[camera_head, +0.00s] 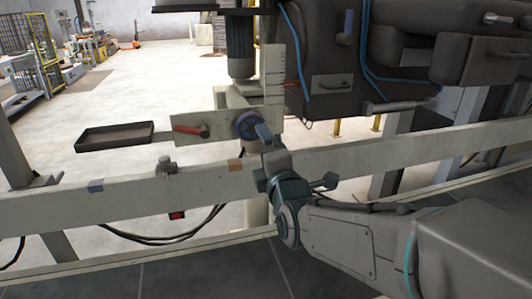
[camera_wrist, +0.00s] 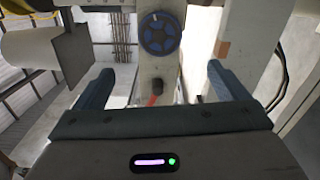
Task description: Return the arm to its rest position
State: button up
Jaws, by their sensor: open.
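My gripper (camera_head: 297,158) is in front of the machine's pale rail in the head view, with my arm reaching in from the lower right. In the wrist view its two fingers (camera_wrist: 160,74) stand wide apart with nothing between them. A blue handwheel (camera_head: 247,124) on a pale bracket is just beyond the fingers. The wheel also shows ahead in the wrist view (camera_wrist: 162,33), apart from both fingers. In the head view one finger overlaps the wheel's lower edge. Whether they touch there is unclear.
A red-handled lever (camera_head: 190,130) and a dark shallow tray (camera_head: 114,137) are left of the wheel. The long pale rail (camera_head: 130,190) crosses behind my gripper. A dark machine housing (camera_head: 335,85) with blue hoses hangs above right. Open floor (camera_head: 150,75) lies beyond.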

jog(key=s+d+r+m+g+h+p, duration=0.2)
jog(key=s+d+r+m+g+p, duration=0.5)
jog(key=p, duration=1)
jog(key=s+d+r+m+g+h+p, duration=0.3)
jog(key=s+d+r+m+g+p, duration=0.4)
jog(key=s+r+m+p, duration=0.4)
jog(key=s+m+p, duration=0.2)
jog(key=m+p, duration=0.2)
jog(key=p, duration=0.2)
jog(key=shift+d+m+g+p, duration=0.25)
jog(key=shift+m+g+p, duration=0.05)
jog(key=shift+m, duration=0.1)
